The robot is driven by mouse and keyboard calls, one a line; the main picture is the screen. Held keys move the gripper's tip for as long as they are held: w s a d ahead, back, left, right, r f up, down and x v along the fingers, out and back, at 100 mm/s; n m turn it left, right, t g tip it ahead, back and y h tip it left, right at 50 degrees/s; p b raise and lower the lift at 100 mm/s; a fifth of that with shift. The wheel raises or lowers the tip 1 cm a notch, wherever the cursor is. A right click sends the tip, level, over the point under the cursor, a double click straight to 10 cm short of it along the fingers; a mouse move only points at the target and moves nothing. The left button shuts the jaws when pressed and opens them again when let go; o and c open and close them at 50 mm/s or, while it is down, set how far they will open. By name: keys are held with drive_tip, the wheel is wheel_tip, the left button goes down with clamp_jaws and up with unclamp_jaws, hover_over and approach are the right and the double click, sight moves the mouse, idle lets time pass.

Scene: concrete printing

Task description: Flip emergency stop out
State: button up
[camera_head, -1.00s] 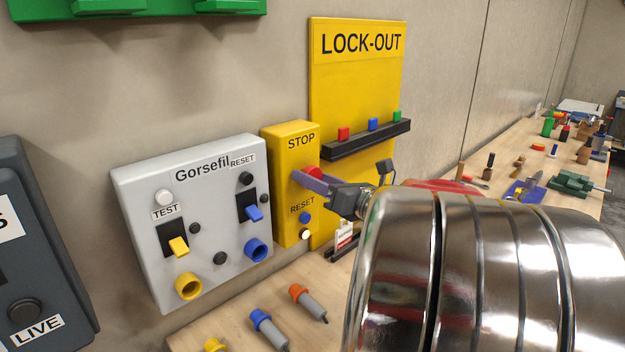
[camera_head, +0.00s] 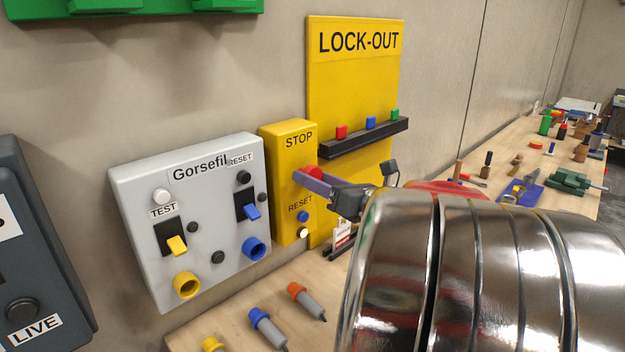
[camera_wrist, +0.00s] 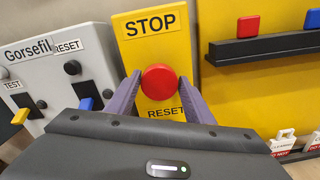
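The red emergency stop button (camera_wrist: 159,82) sits on the front of the yellow STOP box (camera_head: 286,140), above the RESET label. It also shows in the head view (camera_head: 311,172), partly covered by a finger. My gripper (camera_wrist: 160,86) has its two purple fingers apart, one on each side of the red button. In the head view my gripper (camera_head: 306,181) reaches the box from the right. I cannot tell whether the fingers touch the button. A blue button (camera_head: 302,216) and a white light (camera_head: 302,233) sit low on the box.
A grey Gorsefil panel (camera_head: 200,215) with switches and sockets is left of the box. The yellow LOCK-OUT board (camera_head: 350,80) with a black shelf (camera_head: 370,137) is to the right. Plugs (camera_head: 268,327) lie on the wooden bench below. Red-and-white tags (camera_wrist: 283,142) hang near the board.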

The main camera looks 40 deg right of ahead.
drive_tip(key=shift+o, duration=1.4)
drive_tip(key=shift+w, duration=0.1)
drive_tip(key=s, duration=1.3)
drive_tip(key=shift+s+d, duration=0.15)
drive_tip(key=shift+s, duration=0.25)
